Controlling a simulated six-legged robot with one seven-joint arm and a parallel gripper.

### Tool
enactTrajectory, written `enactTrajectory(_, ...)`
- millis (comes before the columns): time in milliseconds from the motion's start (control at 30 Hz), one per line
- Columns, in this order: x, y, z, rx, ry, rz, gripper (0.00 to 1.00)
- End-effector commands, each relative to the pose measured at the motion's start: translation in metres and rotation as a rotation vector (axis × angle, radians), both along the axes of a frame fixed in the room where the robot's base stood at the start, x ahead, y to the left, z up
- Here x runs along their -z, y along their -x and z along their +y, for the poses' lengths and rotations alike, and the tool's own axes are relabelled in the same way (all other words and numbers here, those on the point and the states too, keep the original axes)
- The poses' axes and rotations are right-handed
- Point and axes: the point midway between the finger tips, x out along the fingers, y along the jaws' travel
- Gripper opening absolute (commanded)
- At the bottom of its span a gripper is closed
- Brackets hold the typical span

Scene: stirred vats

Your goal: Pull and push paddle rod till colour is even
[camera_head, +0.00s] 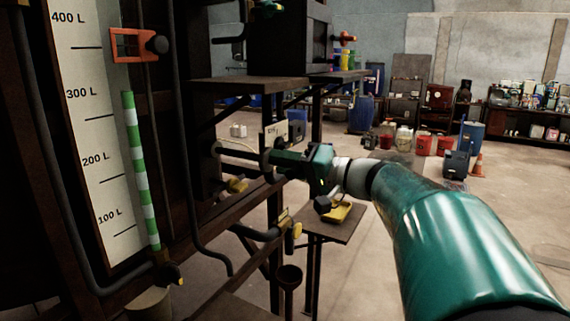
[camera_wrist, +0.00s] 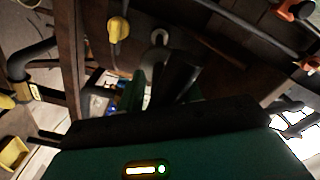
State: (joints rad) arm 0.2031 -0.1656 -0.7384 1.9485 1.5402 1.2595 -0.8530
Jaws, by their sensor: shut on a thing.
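The paddle rod (camera_head: 236,148) is a thin pale rod that comes out of the side of the dark vat frame (camera_head: 203,140) in the head view. My gripper (camera_head: 275,159), green and dark, is at the outer end of the rod, shut on its dark grip. The fingers hide much of the grip. In the wrist view my gripper (camera_wrist: 160,90) shows a green finger and a dark piece in shadow.
A level board (camera_head: 90,130) with a green-and-white gauge (camera_head: 140,170) stands at left. A small stand (camera_head: 335,225) bears a yellow tray (camera_head: 340,212). Open floor lies at right, with buckets (camera_head: 424,145) farther back.

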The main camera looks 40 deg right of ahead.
Motion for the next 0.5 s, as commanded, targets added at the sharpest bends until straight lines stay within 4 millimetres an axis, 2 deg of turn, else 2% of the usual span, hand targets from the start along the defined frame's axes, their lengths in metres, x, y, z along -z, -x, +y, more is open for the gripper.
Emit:
enactTrajectory(167, 0.001, -0.015, 0.005, -0.002, 0.005, 0.001, 0.0)
enactTrajectory(500, 0.001, -0.103, 0.037, -0.002, 0.008, 0.002, 0.0)
